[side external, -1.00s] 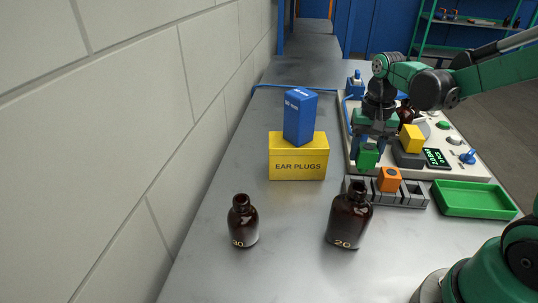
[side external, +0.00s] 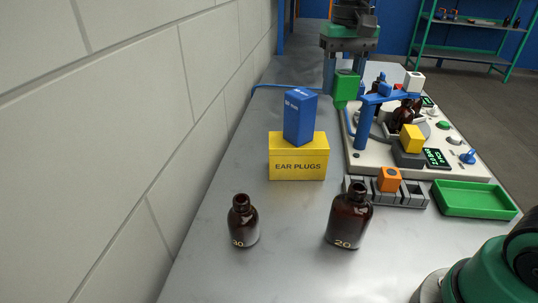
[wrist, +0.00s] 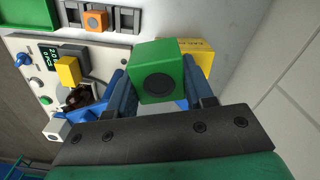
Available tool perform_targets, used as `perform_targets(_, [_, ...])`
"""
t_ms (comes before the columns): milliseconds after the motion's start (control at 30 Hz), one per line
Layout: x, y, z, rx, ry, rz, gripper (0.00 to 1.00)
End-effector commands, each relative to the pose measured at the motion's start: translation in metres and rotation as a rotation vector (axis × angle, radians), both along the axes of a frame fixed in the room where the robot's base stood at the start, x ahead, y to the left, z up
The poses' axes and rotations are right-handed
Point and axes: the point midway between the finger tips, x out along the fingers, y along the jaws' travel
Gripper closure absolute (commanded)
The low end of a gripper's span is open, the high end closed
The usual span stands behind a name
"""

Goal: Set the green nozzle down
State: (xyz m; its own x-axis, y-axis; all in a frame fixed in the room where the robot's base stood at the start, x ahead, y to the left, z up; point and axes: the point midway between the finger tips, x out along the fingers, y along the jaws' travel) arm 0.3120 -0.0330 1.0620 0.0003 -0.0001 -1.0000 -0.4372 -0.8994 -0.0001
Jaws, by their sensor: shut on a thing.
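The green nozzle (side external: 346,86) is a green block held up in the air, left of the machine's blue arm. In the wrist view the green nozzle (wrist: 158,72) fills the space between the two fingers, with a dark round hole in the face toward the camera. My gripper (side external: 343,80) is shut on it, and it also shows in the wrist view (wrist: 158,88). A grey rack (side external: 412,196) stands on the table in front of the machine, with an orange nozzle (side external: 389,179) in it. Other rack slots look empty.
The white machine base (side external: 450,165) carries a yellow block (side external: 412,138) and a bottle. A yellow ear plugs box (side external: 298,168) with a blue box (side external: 300,116) on top stands left. Two amber bottles (side external: 243,222) (side external: 349,218) stand in front. A green tray (side external: 475,199) lies right.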

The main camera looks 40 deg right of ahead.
Motion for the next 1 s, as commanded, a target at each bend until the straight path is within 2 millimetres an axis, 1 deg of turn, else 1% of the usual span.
perform_targets(33, [0.009, 0.027, 0.000, 0.000, 0.000, 0.113, 1.00])
perform_targets(67, [0.013, 0.043, 0.000, 0.000, 0.000, 0.181, 1.00])
perform_targets(100, [0.017, 0.064, 0.000, 0.000, 0.000, 0.271, 1.00])
perform_targets(167, [0.020, 0.098, 0.000, 0.000, 0.000, 0.408, 1.00])
perform_targets(200, [0.021, 0.121, -0.001, 0.000, 0.000, 0.499, 1.00])
perform_targets(267, [0.018, 0.156, -0.002, 0.001, 0.000, 0.635, 1.00])
perform_targets(300, [0.014, 0.178, -0.003, 0.001, 0.000, 0.721, 1.00])
perform_targets(367, [0.007, 0.209, -0.004, 0.000, -0.001, 0.842, 1.00])
perform_targets(400, [0.001, 0.227, -0.005, 0.000, -0.001, 0.915, 1.00])
perform_targets(500, [-0.015, 0.264, -0.007, 0.000, -0.001, 1.065, 1.00])
perform_targets(600, [-0.029, 0.288, -0.009, 0.000, -0.001, 1.165, 1.00])
perform_targets(700, [-0.037, 0.301, -0.010, 0.000, -0.001, 1.220, 1.00])
perform_targets(767, [-0.039, 0.305, -0.014, 0.000, -0.001, 1.235, 1.00])
perform_targets(867, [-0.040, 0.307, -0.028, 0.000, -0.001, 1.242, 1.00])
perform_targets(1000, [-0.040, 0.306, -0.061, 0.000, -0.001, 1.240, 1.00])
